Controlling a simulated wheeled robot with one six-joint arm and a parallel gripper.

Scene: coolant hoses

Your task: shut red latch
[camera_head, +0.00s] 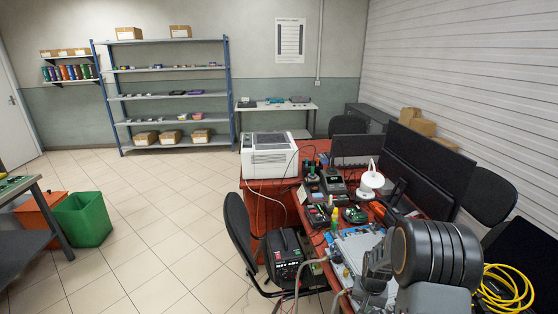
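My arm is at the bottom right, and its large dark grey joint covers part of the red-topped desk (297,166). What looks like my gripper (376,272) is at the lower left of that joint, over a pale board (352,244) on the desk. I cannot make out its fingers or whether they are open. Grey hoses run near the board's left edge. I cannot pick out a red latch; it is too small to see or hidden behind my arm.
A white boxy machine (270,156) stands at the desk's far end. Dark monitors (431,163) and a white lamp (369,180) stand behind the board. A black chair (239,228) and a black unit (285,257) are on the left. The tiled floor is open further left.

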